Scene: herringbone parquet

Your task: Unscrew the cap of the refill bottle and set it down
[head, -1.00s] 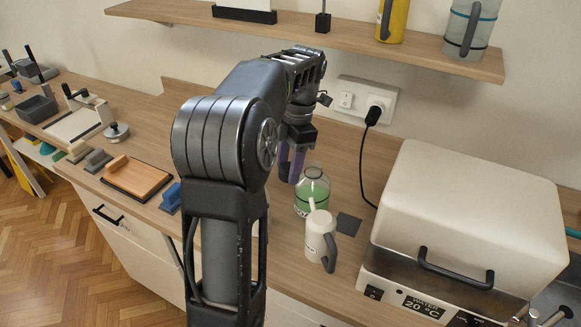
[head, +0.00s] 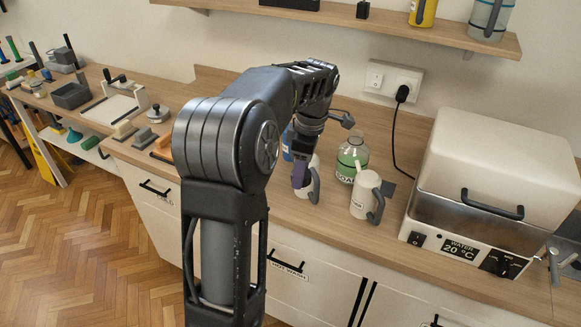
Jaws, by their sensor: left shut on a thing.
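My right gripper is not in view.
A white jug (head: 364,194) with a grey handle stands just in front of the bottle. Another white jug (head: 308,188) shows close behind my left fingers. A white water bath (head: 495,180) stands at the right. My left arm hides part of the counter.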

